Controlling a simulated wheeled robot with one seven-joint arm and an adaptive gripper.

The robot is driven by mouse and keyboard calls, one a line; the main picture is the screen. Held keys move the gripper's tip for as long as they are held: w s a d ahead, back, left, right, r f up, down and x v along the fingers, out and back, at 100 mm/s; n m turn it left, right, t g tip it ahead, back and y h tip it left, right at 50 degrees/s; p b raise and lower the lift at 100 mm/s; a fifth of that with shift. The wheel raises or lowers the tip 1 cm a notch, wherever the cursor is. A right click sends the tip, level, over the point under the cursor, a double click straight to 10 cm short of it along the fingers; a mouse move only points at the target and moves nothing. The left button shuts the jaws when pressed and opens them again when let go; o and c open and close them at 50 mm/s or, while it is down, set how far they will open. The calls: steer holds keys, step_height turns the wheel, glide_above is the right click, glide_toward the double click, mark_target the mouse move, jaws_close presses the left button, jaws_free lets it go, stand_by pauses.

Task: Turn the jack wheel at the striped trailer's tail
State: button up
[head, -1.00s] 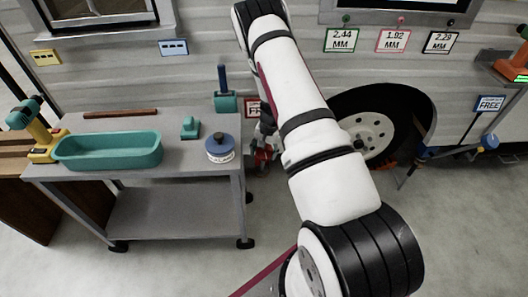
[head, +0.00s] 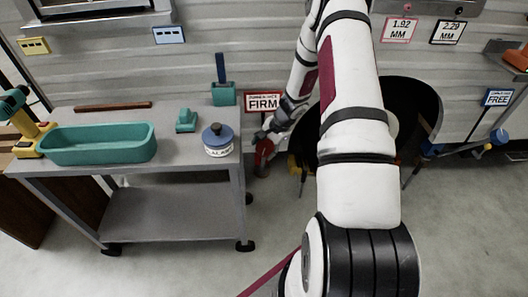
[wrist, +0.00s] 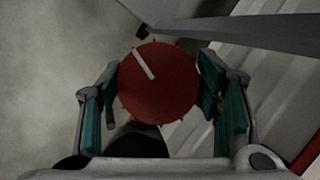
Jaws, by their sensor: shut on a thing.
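The red jack wheel (head: 263,148) is low by the trailer's wall, under a sign reading FIRM (head: 263,101). My gripper (head: 267,136) is at this wheel, coming down from above. In the wrist view the wheel (wrist: 155,95) is a round red disc with small bumps on its rim. A white line on its face slants from upper left to the middle. The teal pads of my gripper (wrist: 160,88) are closed against its left and right sides. In the head view the small wheel is partly hidden by the gripper.
A grey cart (head: 187,163) stands left of the jack with a teal tray (head: 98,145) and a blue-lidded jar (head: 217,142) on top. The trailer's tyre (head: 415,105) is behind my arm. A blue-knobbed jack (head: 498,137) stands by a FREE sign (head: 497,98) at right.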

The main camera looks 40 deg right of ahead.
steer(key=shift+s+d+f+m+b, duration=0.1)
steer(key=shift+s+f+m+b, duration=0.1)
steer(key=shift+m+b, duration=0.5)
steer(key=shift+t+b, duration=0.3)
steer(key=shift+b, duration=0.1)
steer(key=o, duration=0.9)
steer(key=shift+o, duration=1)
steer(key=shift+w+r, duration=0.1)
steer(key=v, duration=1.2)
